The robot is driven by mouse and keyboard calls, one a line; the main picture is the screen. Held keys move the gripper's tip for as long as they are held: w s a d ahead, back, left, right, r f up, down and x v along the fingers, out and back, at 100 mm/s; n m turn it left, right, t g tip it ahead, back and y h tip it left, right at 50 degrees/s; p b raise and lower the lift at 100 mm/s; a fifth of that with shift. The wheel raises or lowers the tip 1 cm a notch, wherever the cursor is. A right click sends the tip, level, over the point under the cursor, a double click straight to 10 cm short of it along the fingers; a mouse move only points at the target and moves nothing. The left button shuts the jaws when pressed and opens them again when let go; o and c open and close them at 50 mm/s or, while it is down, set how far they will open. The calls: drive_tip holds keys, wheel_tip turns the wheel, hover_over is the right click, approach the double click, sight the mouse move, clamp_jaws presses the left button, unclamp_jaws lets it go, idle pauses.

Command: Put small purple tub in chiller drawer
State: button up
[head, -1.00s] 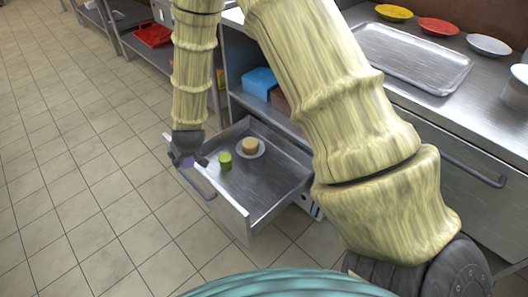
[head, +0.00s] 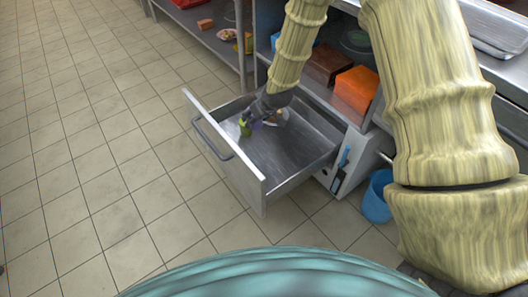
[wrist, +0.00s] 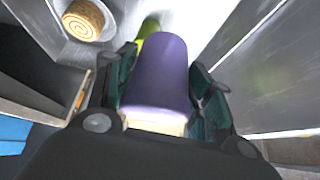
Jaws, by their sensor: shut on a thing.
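The small purple tub (wrist: 158,75) is between the fingers of my gripper (wrist: 160,95) in the wrist view, with a pale end towards the camera. In the head view my gripper (head: 256,120) is inside the open chiller drawer (head: 300,147), near its far left part, and mostly hides the tub. A green tub (head: 245,128) stands in the drawer close beside the gripper. It also shows just beyond the purple tub in the wrist view (wrist: 150,27). I cannot tell whether the purple tub touches the drawer floor.
A white plate (wrist: 88,20) with a round tan item (wrist: 83,18) lies in the drawer behind the gripper. The drawer's near right floor is bare. An orange box (head: 355,90) and a brown box (head: 328,64) sit on the shelf above. A blue bucket (head: 378,196) stands right of the drawer.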

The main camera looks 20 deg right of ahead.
drive_tip(key=d+f+b, duration=0.1)
drive_tip(key=f+b, duration=0.2)
drive_tip(key=f, duration=0.2)
drive_tip(key=f+n+b, duration=0.1)
drive_tip(key=f+b, duration=0.2)
drive_tip(key=f, duration=0.3)
drive_tip(key=d+f+n+b, duration=0.1)
drive_tip(key=f+b, duration=0.1)
drive_tip(key=f, duration=0.3)
drive_tip(key=shift+w+d+f+y+b, duration=0.3)
drive_tip(key=shift+w+f+y+b, duration=0.1)
drive_tip(key=shift+r, duration=0.1)
drive_tip(key=o, duration=1.1)
drive_tip(key=shift+s+d+r, duration=0.1)
drive_tip(key=shift+r, duration=0.15)
drive_tip(key=p+v, duration=0.5)
drive_tip(key=v, duration=0.6)
drive_tip(key=shift+d+r, duration=0.1)
drive_tip(key=shift+r, duration=0.15)
